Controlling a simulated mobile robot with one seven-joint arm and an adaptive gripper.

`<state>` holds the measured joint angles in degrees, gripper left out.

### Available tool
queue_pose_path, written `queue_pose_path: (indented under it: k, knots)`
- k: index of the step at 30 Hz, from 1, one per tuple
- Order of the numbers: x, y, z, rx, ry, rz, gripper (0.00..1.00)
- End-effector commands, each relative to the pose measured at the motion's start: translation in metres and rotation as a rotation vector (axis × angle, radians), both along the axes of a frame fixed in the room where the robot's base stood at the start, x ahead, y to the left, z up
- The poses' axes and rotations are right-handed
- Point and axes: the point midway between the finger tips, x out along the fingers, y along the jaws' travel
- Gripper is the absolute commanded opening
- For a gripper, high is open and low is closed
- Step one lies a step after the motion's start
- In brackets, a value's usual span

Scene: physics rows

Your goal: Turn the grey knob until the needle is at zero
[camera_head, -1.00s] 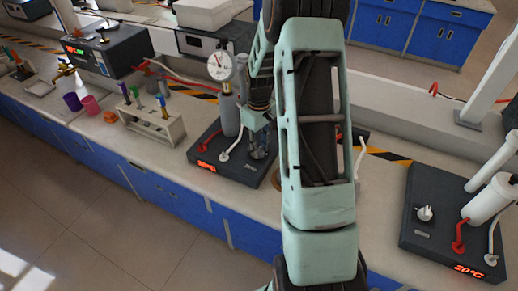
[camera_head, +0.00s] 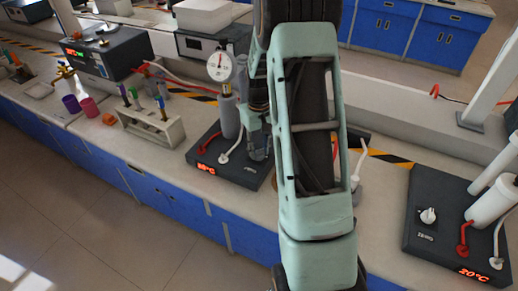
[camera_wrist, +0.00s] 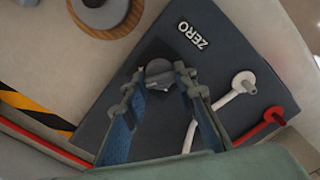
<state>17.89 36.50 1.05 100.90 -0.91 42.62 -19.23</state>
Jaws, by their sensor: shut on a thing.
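The grey knob (camera_wrist: 158,70) sits on a dark box (camera_wrist: 230,65) whose top carries the word ZERO. My gripper (camera_wrist: 161,82) is shut on the knob, with a finger on each side of it in the wrist view. In the head view my gripper (camera_head: 258,146) is over the right part of the dark box (camera_head: 205,152), and the knob is hidden there. The round white dial (camera_head: 221,66) stands above a grey cylinder on this box. Its needle looks close to upright, but it is too small to read exactly.
A white hose (camera_wrist: 220,105) and a red hose (camera_wrist: 262,127) rise from the box close to my fingers. A second dark unit (camera_head: 425,245) with a white knob stands at right. A tube rack (camera_head: 158,128) stands to the left. The bench front is clear.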

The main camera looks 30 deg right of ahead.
Motion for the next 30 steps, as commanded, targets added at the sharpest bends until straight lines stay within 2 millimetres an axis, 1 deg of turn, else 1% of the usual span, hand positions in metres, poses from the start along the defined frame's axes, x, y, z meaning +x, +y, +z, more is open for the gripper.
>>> queue_pose_path:
  k: [2,3,7,8,16,20,23,30]
  knots:
    - [0.000,0.000,0.001,0.000,-0.001,0.001,0.02]
    - [0.000,0.000,0.001,0.000,-0.001,0.001,0.28]
    - [0.000,0.000,0.000,0.000,-0.001,0.001,0.42]
    - [0.000,0.000,0.000,0.000,-0.001,0.001,0.44]
    - [0.000,0.000,0.001,0.000,-0.001,0.002,0.44]
    - [0.001,0.000,0.011,-0.001,-0.002,0.002,0.44]
    - [0.001,0.000,0.028,-0.002,-0.004,0.002,0.44]
    - [0.001,0.000,0.080,-0.002,-0.005,0.002,0.44]
